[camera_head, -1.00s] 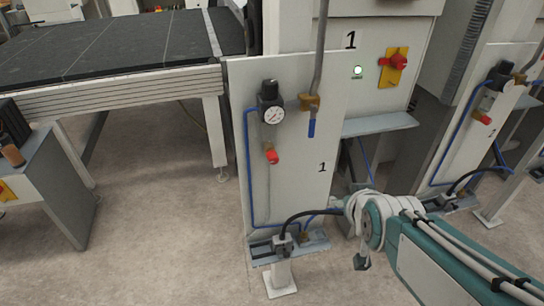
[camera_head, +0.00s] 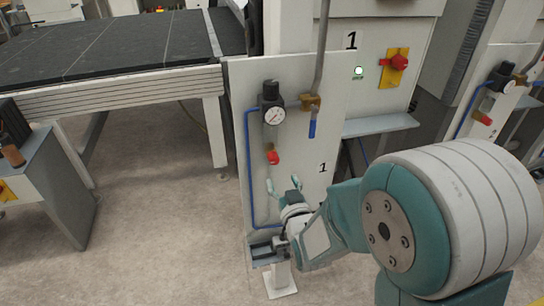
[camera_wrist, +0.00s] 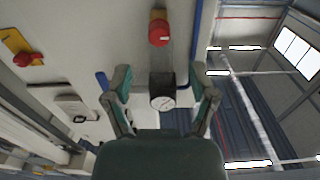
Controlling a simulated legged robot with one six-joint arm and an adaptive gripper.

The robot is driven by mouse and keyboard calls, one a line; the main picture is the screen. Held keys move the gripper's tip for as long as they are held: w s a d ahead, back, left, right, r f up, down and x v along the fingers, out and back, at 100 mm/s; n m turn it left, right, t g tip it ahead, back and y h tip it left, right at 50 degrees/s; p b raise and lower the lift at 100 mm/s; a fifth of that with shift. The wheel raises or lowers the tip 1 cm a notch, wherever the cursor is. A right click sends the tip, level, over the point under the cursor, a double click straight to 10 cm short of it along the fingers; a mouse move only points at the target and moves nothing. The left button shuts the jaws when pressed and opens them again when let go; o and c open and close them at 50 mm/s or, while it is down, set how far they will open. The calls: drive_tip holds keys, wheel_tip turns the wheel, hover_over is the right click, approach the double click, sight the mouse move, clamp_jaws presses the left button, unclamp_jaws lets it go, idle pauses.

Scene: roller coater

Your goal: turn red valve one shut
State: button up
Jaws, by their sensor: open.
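The red valve (camera_head: 273,157) is a small red knob on the white panel (camera_head: 310,140) marked 1, below a round pressure gauge (camera_head: 274,116). My gripper (camera_head: 283,184) is open and empty, just below the valve in the head view, fingers pointing up. In the wrist view, the red valve (camera_wrist: 159,33) shows at the top, beyond the fingertips and between their lines. The gauge (camera_wrist: 162,102) shows between the open fingers of my gripper (camera_wrist: 160,72). The fingers appear apart from the valve.
A blue-handled lever (camera_head: 312,128) hangs right of the gauge. A red switch on a yellow plate (camera_head: 390,78) is at upper right. Blue tubing (camera_head: 248,175) runs down the panel's left side.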

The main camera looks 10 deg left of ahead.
sight(275, 162)
drive_tip(key=x, duration=1)
drive_tip(key=shift+w, duration=0.15)
drive_tip(key=shift+r, duration=0.1)
clamp_jaws()
